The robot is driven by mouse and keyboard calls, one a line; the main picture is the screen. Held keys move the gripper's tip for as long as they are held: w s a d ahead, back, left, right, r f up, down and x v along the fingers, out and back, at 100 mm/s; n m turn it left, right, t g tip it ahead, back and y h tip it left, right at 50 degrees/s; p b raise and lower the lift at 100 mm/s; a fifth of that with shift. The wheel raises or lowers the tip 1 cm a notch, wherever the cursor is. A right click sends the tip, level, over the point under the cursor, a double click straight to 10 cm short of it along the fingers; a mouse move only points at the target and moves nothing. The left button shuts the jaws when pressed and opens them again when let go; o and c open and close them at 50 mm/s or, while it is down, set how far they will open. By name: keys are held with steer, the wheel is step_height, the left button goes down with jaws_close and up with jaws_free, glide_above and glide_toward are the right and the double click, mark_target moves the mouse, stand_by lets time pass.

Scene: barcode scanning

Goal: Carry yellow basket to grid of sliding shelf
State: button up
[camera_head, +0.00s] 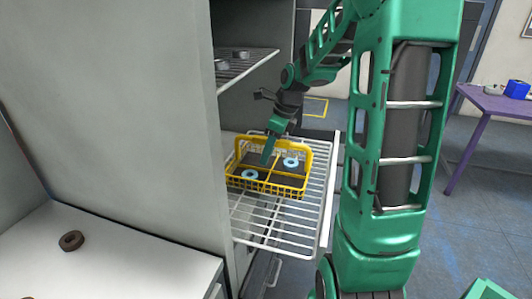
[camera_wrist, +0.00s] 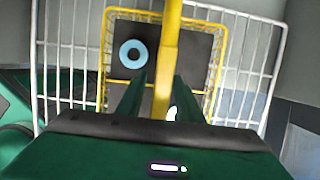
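The yellow basket (camera_head: 262,186) sits on the wire grid of the pulled-out sliding shelf (camera_head: 285,229). It holds pale blue rings on a dark bottom. In the wrist view the basket (camera_wrist: 213,62) lies below me on the wire grid (camera_wrist: 68,45), and one ring (camera_wrist: 133,53) shows in it. My gripper (camera_head: 266,158) points down into the basket from above. In the wrist view my gripper (camera_wrist: 161,76) has its two green fingers apart, with the yellow handle bar (camera_wrist: 171,38) running between them. I see a gap beside the bar; contact is unclear.
Another wire shelf (camera_head: 247,66) with small round parts is above, inside the grey cabinet (camera_head: 158,115). A purple table (camera_head: 500,104) stands at right. The grid's front part is clear.

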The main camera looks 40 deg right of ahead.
steer(key=shift+r, duration=0.1)
steer(key=v, duration=1.1)
steer(key=shift+s+d+r, duration=0.1)
steer(key=shift+s+r, duration=0.05)
steer(key=shift+r, duration=0.15)
steer(key=shift+s, duration=0.25)
steer(key=s+a+f+n+g, duration=0.1)
steer(key=s+f+n, duration=0.2)
steer(key=s+n, duration=0.4)
steer(key=s+a+f+n+h, duration=0.1)
steer(key=s+a+f+n, duration=0.1)
steer(key=s+n, duration=0.5)
steer(key=s+a+f+n+g, duration=0.1)
steer(key=s+f+n, duration=0.3)
steer(key=s+n, duration=0.4)
steer(key=shift+s+a+f+g+h, duration=0.1)
steer(key=shift+s+g+h, duration=0.1)
steer(key=shift+s, duration=0.75)
steer(key=shift+s+a+f+g+h, duration=0.1)
steer(key=shift+s+a+h, duration=0.1)
steer(key=shift+s, duration=0.75)
steer(key=shift+w, duration=0.1)
